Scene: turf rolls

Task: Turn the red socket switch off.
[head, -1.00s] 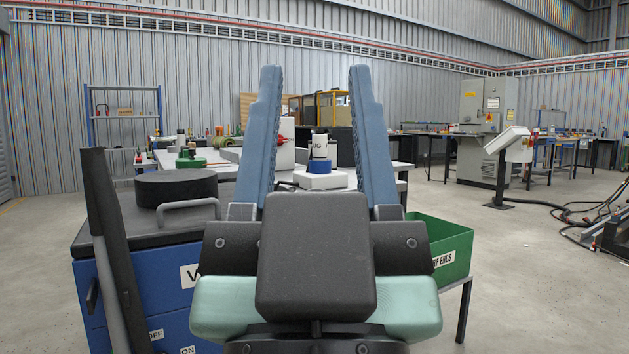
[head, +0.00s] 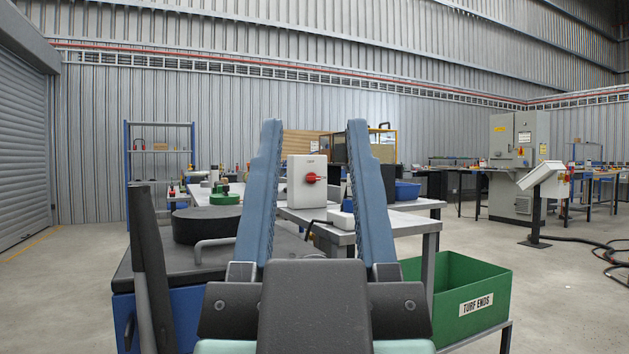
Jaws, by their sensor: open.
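A white socket box (head: 296,196) stands on the grey-topped table, seen between my gripper's fingers in the head view. A red rotary switch (head: 311,178) sits on the right part of its front face; its lever seems to point right, but its markings are too small to read. My gripper (head: 314,124) is open and empty, with its two blue fingers upright and wide apart. The box appears beyond the fingers, not touched by them.
A table (head: 410,220) carries the box and a blue bin (head: 405,191). A dark-topped blue cabinet (head: 185,262) with a black round piece (head: 205,224) is close at left. A green TURF ENDS bin (head: 455,297) stands close at right. Open floor lies farther right.

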